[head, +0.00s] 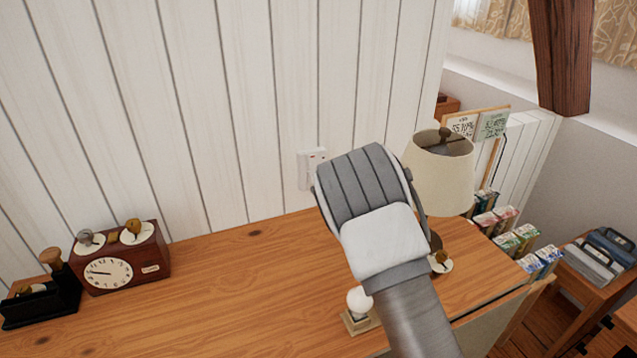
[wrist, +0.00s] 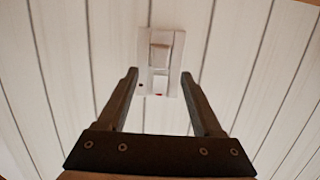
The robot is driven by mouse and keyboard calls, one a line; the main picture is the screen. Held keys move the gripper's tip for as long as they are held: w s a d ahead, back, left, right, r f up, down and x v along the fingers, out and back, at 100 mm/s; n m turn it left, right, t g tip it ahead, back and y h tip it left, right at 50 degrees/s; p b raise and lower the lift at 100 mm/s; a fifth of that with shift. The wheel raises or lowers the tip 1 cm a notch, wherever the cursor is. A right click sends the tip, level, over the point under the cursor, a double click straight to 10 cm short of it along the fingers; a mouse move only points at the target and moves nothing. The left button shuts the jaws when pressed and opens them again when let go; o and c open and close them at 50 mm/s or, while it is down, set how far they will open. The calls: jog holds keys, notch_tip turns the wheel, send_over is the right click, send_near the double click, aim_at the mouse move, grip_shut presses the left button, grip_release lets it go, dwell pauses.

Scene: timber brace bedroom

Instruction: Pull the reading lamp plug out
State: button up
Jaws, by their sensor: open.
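A white wall socket plate (wrist: 148,47) is on the panelled wall, straight ahead in the wrist view. Pale blocky shapes (wrist: 161,52) stand on it; one appears to be the plug, though it is small and blurred. My gripper (wrist: 159,75) is open, its two dark fingers on either side of the plate's lower part, with nothing held between them. I cannot tell how far the tips are from the wall. In the head view the plate (head: 305,172) is partly covered by my arm, which also hides the fingers. The reading lamp (head: 442,178), with a cream shade, stands right of my arm.
The wooden desk top (head: 220,290) runs along the wall below the socket. A brown clock box (head: 120,262) and a black stand (head: 40,300) are at left. A small white-knobbed object (head: 360,305) sits by my arm. Several boxes (head: 510,235) stand at right.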

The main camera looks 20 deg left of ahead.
jog(key=shift+x, duration=3.3)
jog(key=shift+r, duration=0.1)
grip_shut()
jog(key=c, duration=0.8)
grip_release()
grip_shut()
jog(key=shift+s+d, duration=0.1)
jog(key=f+v, duration=0.1)
jog(key=v, duration=0.5)
jog(key=shift+s+d, duration=0.25)
jog(key=shift+s, duration=0.1)
jog(key=shift+f, duration=0.15)
